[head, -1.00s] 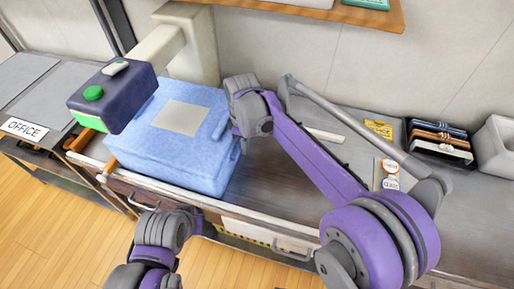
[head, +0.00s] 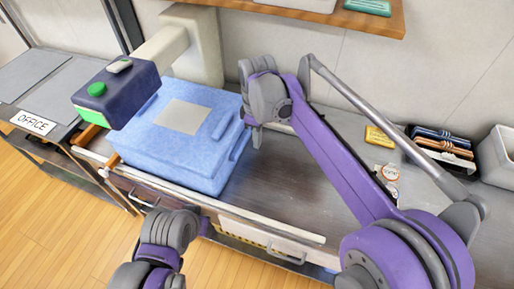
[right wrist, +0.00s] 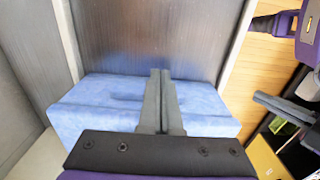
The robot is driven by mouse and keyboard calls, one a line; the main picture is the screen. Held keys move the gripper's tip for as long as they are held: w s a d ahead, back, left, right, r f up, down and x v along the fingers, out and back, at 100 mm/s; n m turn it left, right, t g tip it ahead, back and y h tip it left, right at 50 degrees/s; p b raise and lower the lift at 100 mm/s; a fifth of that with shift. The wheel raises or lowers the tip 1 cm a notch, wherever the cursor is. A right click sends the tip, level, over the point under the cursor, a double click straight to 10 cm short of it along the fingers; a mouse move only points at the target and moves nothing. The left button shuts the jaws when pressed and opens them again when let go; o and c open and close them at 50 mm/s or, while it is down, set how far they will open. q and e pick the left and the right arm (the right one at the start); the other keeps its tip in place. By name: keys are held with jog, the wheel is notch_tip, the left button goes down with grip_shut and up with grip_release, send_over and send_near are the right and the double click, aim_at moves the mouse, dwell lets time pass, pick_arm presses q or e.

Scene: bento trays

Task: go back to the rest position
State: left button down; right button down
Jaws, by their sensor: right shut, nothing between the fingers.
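My right gripper (head: 257,135) is over the counter, just right of the blue padded box, and looks apart from it. In the right wrist view its two grey fingers (right wrist: 161,100) are shut together with nothing between them. The blue box (head: 180,147) has a beige patch on top; it also shows in the right wrist view (right wrist: 90,105), behind the fingers. My left arm's grey and purple links show at the bottom of the head view, in front of the counter. The state of its fingers cannot be made out.
A dark machine head with a green button (head: 97,89) overhangs the blue box's left side. A wooden shelf (head: 300,14) is above. Dark and brown packs (head: 442,143), a yellow card (head: 379,137) and a grey bin (head: 497,155) stand at right. The mid-counter (head: 285,180) is bare.

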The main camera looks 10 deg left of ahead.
jog(key=shift+r, duration=2.05)
jog(key=s+d+f+m+t, duration=0.2)
jog(key=s+d+m, duration=0.55)
jog(key=d, duration=0.65)
jog(key=s+d+f+m+t, duration=0.1)
jog(key=s+d+f+m, duration=0.1)
jog(key=s+d+f, duration=0.1)
jog(key=s+d+f+m+t, duration=0.1)
jog(key=s+d+f+m, duration=0.2)
jog(key=s, duration=0.3)
jog(key=s+d+f+m+t, duration=0.1)
jog(key=s+d+f+m, duration=0.1)
jog(key=s+d+f, duration=0.1)
jog(key=shift+s+d+f+m, duration=0.1)
jog(key=shift+s+f+m, duration=0.15)
jog(key=shift+s, duration=0.25)
jog(key=shift+s+d+f+m, duration=0.1)
jog(key=shift+s+f, duration=0.1)
jog(key=shift+s, duration=0.3)
